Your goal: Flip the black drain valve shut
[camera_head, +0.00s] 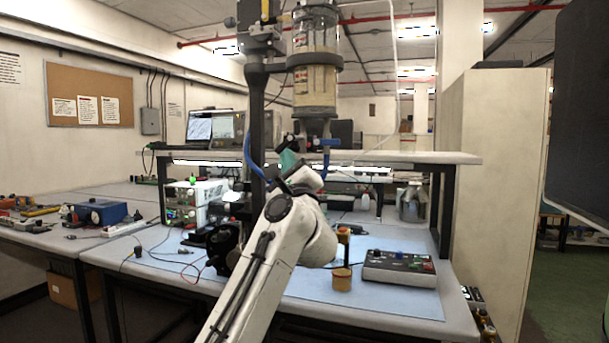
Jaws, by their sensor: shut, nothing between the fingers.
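The clear sealed cylinder (316,60) hangs upright on a dark stand at top centre. Small fittings sit under its base. A blue handle (327,142) shows at the right of them, and a small black part (291,142) at the left looks like the drain valve. Its exact position is too small to tell. My white arm rises from the bottom centre. My gripper (289,160) is at its end, just below the black part, shut and empty. I cannot tell whether it touches the valve.
Blue tubing (248,158) runs by the dark post (256,110) left of my gripper. A shelf (410,157) stands behind. A white instrument (196,200) stands left.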

